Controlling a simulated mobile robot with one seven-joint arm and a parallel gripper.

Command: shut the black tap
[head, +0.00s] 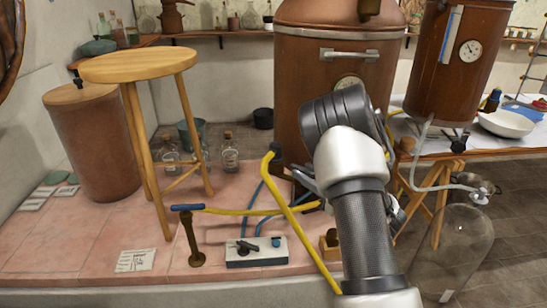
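A white box (257,252) sits on the pink tiled ledge at lower centre, with black levers (248,246) on its top and blue hoses rising from it. Another dark tap (460,136) shows under the right copper vessel; I cannot tell which is the black tap meant. My arm stands in front, right of centre. My gripper (305,178) is mostly hidden behind my wrist; only grey parts show beside it, right of and above the white box. Its fingers cannot be made out.
A brass post with a blue handle (188,208) stands left of the box. A yellow hose (295,215) runs past my arm.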

